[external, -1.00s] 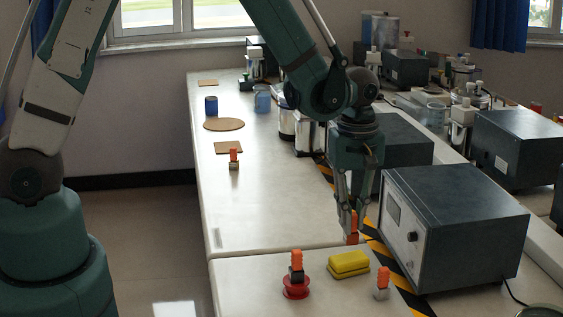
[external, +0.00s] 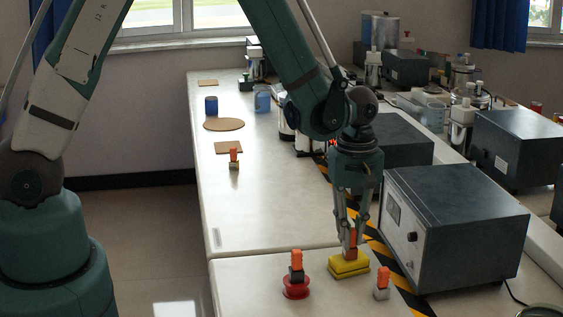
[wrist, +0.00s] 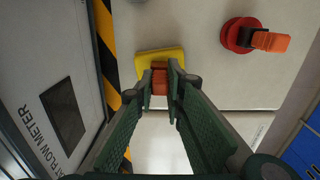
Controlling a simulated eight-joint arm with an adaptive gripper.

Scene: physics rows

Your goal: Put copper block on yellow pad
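The copper block (external: 350,254), with an orange upper part, stands upright between the fingers of my gripper (external: 352,238). In the wrist view its orange top (wrist: 160,79) shows between the two fingertips (wrist: 161,85). My gripper is shut on it. The yellow pad (external: 347,268) lies on the near table, directly below the block. In the wrist view the pad (wrist: 148,60) shows behind and around the block. The block's underside is at the pad's top near its back edge; I cannot tell whether it touches.
A dark block with an orange top (external: 297,267) stands on a red round base (external: 296,291) to the left. A grey block (external: 382,290) stands to the right. A large meter box (external: 455,225) is close on the right, beyond the striped tape (external: 402,280).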

